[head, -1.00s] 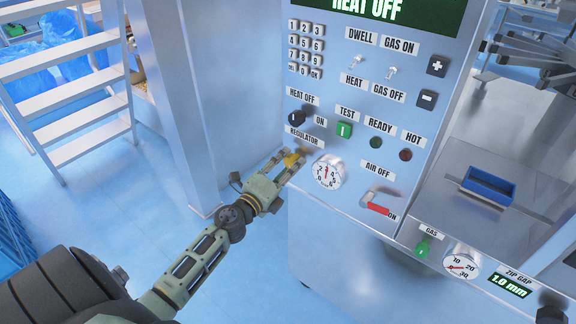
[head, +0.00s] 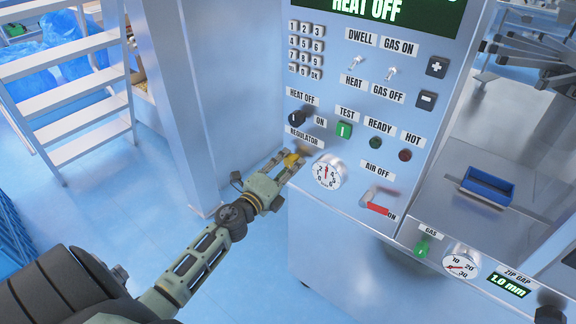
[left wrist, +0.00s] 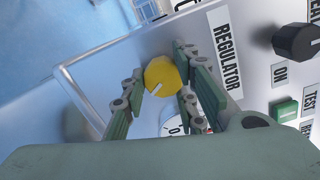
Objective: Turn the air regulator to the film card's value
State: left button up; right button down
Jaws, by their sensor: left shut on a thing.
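The yellow regulator knob (left wrist: 166,78) sits on the machine's panel beside the REGULATOR label (left wrist: 227,48). My left gripper (left wrist: 162,88) is shut on the knob, one finger on each side. In the head view my left gripper (head: 282,167) reaches the panel's left edge, and the knob (head: 292,159) is partly hidden by the fingers. The round gauge (head: 328,172) is just right of the knob, its red needle pointing about upward, near 3. The film card is not seen. My right gripper is not in view.
The heat knob (head: 297,118) and green TEST button (head: 344,130) are above the gauge. The red-handled air switch (head: 377,208) is to its lower right. A blue tray (head: 488,186) lies on the steel surface at right. Open floor lies left.

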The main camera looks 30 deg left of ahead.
pick_arm(q)
jog(key=shift+s+f, duration=0.1)
jog(key=shift+f, duration=0.25)
jog(key=o, duration=1.1)
jog(key=shift+c, duration=0.2)
jog(key=shift+r, duration=0.15)
jog(key=s, duration=1.2)
